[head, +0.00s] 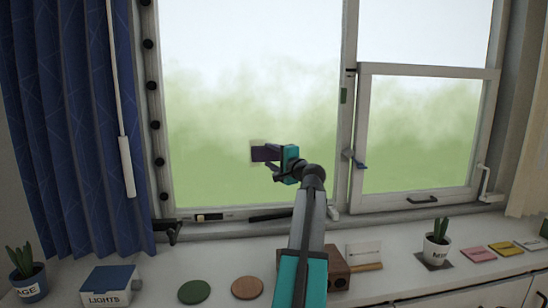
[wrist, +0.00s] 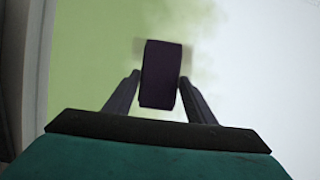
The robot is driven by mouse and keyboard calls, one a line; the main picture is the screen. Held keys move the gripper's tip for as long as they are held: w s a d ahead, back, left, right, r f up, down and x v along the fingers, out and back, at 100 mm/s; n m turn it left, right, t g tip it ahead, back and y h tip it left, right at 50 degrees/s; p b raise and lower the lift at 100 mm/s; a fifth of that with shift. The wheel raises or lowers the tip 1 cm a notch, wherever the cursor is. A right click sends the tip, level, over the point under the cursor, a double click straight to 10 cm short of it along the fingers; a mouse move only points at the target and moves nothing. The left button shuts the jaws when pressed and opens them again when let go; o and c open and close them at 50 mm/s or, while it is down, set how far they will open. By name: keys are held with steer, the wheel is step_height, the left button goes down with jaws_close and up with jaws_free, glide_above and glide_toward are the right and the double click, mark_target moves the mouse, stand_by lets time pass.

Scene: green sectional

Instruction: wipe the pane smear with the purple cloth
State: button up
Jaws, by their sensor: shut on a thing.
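The purple cloth (head: 263,154) is a small dark folded pad in front of the large left window pane (head: 225,120). My gripper (head: 274,158) is shut on it. In the wrist view the cloth (wrist: 161,75) sits between the two fingers of my gripper (wrist: 160,95). A pale beige smear (head: 256,144) shows on the pane around the cloth's upper and left edges. In the wrist view the smear (wrist: 187,60) shows on both sides of the cloth, which hides its middle. I cannot tell whether the cloth touches the glass.
A blue curtain (head: 70,110) hangs at the left. The sill below holds a lights box (head: 108,286), green (head: 194,292) and brown (head: 247,287) discs, a wooden box (head: 338,268) and a potted cactus (head: 437,245).

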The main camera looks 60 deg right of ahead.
mark_target(262, 150)
steer(key=shift+w+a, duration=0.4)
steer(key=shift+w, duration=0.2)
steer(key=shift+w+a, duration=0.35)
steer(key=shift+w, duration=0.2)
steer(key=shift+w+r, duration=0.1)
steer(key=shift+w+a+p, duration=0.55)
steer(key=shift+w+a, duration=0.6)
steer(key=shift+w, duration=0.3)
steer(key=shift+s+r+p, duration=0.1)
steer(key=shift+r+p, duration=0.45)
steer(key=shift+r, duration=0.25)
steer(key=shift+s+d, duration=0.1)
steer(key=shift+s+d+f+b, duration=0.1)
steer(key=shift+s+d+b, duration=0.3)
steer(key=shift+s, duration=0.1)
steer(key=shift+s+d+b, duration=0.3)
steer(key=shift+s+d, duration=0.4)
steer(key=shift+s, duration=0.2)
